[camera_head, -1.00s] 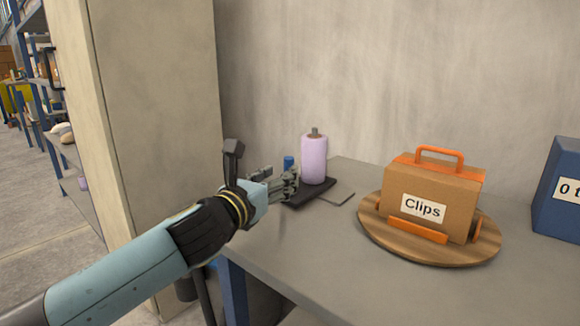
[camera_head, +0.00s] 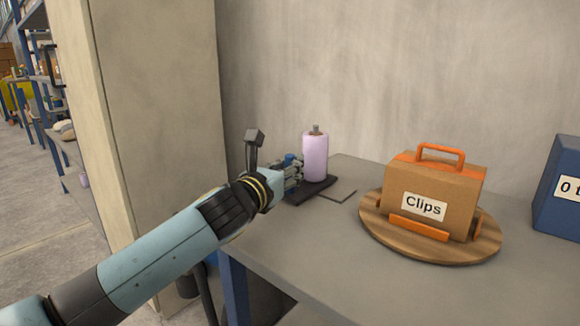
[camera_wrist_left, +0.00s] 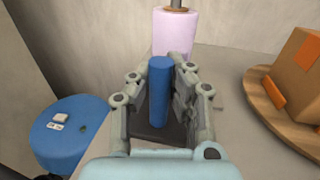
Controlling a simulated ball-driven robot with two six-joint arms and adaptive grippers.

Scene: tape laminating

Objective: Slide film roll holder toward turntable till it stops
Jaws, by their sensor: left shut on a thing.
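The film roll holder has a dark flat base (camera_head: 322,188), a lilac film roll (camera_head: 315,159) standing upright on it, and a blue handle (camera_wrist_left: 158,95). It sits near the table's back left corner. My left gripper (camera_head: 296,170) is at the holder's left side. In the left wrist view, its fingers (camera_wrist_left: 160,80) stand on both sides of the upright blue handle and are shut on it. The handle is mostly hidden in the head view. The round wooden turntable (camera_head: 450,252) lies to the right, apart from the holder. My right gripper is not in view.
A brown Clips box (camera_head: 430,205) with orange handle and corners stands on the turntable. A thin dark outline (camera_head: 343,196) lies beside the holder. Bare grey table (camera_head: 300,240) lies in front. A blue box (camera_head: 560,195) stands far right, and a blue round stool (camera_wrist_left: 65,135) below left.

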